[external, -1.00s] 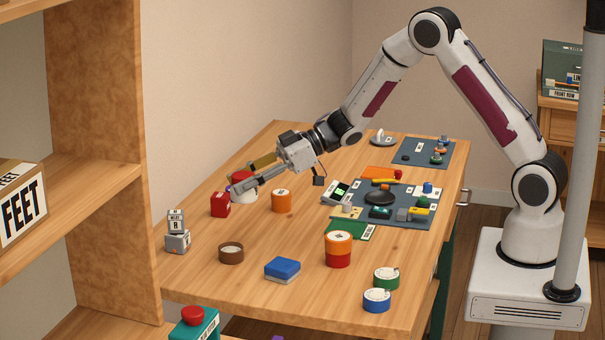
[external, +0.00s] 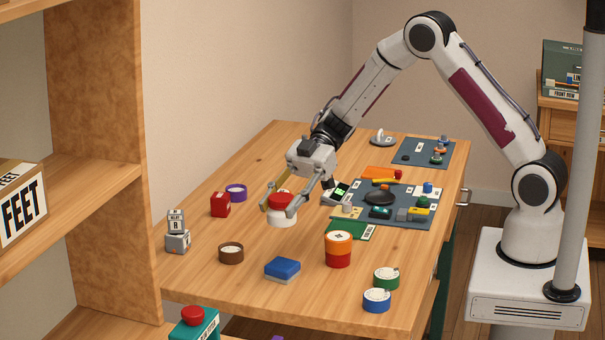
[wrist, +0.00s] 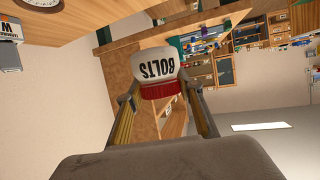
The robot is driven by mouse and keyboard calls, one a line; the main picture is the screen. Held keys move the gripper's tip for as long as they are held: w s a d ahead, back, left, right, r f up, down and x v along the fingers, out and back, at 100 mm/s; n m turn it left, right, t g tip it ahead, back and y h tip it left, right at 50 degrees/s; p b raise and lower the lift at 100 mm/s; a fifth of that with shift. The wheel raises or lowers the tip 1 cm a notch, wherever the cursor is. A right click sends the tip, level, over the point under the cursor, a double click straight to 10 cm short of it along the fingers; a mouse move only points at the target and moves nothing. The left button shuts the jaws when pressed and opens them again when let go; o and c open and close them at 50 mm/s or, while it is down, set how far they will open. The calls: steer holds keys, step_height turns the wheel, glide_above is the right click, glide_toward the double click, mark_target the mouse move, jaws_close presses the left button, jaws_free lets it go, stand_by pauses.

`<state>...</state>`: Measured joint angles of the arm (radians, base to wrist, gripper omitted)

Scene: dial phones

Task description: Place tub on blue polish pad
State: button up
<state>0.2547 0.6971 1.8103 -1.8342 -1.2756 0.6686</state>
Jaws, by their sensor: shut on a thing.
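The tub (external: 281,218) is white with a red top and sits between the fingers of my gripper (external: 278,207) in the external view. It is upright there; its height above the table is hard to judge. In the wrist view the tub (wrist: 156,66) carries the word BOLTS, and both fingers press on its sides near the red part. The blue polish pad (external: 283,266), a blue block on a grey base, lies on the table in front of the tub, apart from it, with nothing on top.
Green (external: 386,279) and blue (external: 376,300) round containers stand at the front right.

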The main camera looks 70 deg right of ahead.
steer(key=shift+r, duration=0.1)
stand_by(0.3)
glide_above(282, 264)
steer(key=shift+f, duration=3.1)
steer(key=shift+f, duration=0.15)
steer(key=shift+f, duration=1.75)
steer(key=shift+f, duration=0.1)
steer(key=o, duration=1.4)
